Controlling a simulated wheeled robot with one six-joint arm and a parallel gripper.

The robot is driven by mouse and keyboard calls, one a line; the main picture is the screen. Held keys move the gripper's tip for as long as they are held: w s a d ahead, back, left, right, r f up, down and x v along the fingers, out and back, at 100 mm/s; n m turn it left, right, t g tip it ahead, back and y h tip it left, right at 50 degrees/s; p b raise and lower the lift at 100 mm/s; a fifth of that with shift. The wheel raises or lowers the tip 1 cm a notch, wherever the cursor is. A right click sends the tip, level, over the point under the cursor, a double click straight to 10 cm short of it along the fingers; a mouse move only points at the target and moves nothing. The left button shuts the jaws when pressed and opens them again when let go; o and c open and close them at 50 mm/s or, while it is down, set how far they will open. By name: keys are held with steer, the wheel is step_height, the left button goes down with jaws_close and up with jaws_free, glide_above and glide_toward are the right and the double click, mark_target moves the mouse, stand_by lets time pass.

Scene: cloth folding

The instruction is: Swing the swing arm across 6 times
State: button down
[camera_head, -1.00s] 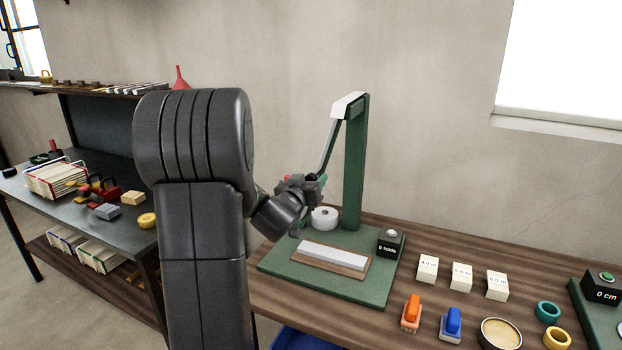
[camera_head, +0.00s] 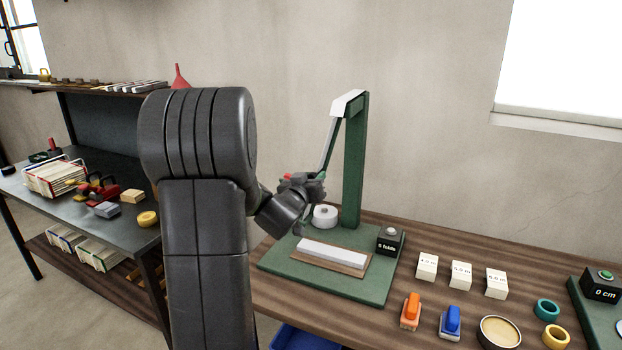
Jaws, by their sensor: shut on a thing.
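The swing arm (camera_head: 329,145) is a thin grey bar. It hangs from the white-topped head (camera_head: 347,103) of a green post (camera_head: 355,165) and slants down to the left. My gripper (camera_head: 300,186) is shut at the lower end of the bar, left of the post. My own arm hides part of the grip, and the fingertips are small and dark. A white roll (camera_head: 325,215) stands below the gripper. A white block on a brown strip (camera_head: 333,254) lies on the green base (camera_head: 370,288).
White labelled blocks (camera_head: 461,275), an orange clip (camera_head: 411,311), a blue clip (camera_head: 450,322), a round tin (camera_head: 499,332) and rings (camera_head: 547,309) lie on the wooden bench to the right. A metal table (camera_head: 110,230) with tools stands at the left.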

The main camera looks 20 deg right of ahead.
steer(key=s+d+n, duration=0.6)
steer(key=s, duration=0.1)
steer(key=shift+s+d+n, duration=0.2)
steer(key=shift+n, duration=0.1)
steer(key=shift+r, duration=0.1)
stand_by(0.3)
steer(key=c, duration=1.1)
jaws_free()
steer(key=shift+s, duration=0.1)
steer(key=b+v, duration=0.1)
steer(key=v, duration=1.2)
steer(key=shift+s+a+r, duration=0.2)
steer(key=shift+s+a, duration=0.05)
steer(key=shift+a, duration=0.05)
steer(key=shift+w+d, duration=0.1)
steer(key=p+x, duration=0.1)
steer(key=x, duration=1.2)
steer(key=shift+w+d+f, duration=0.2)
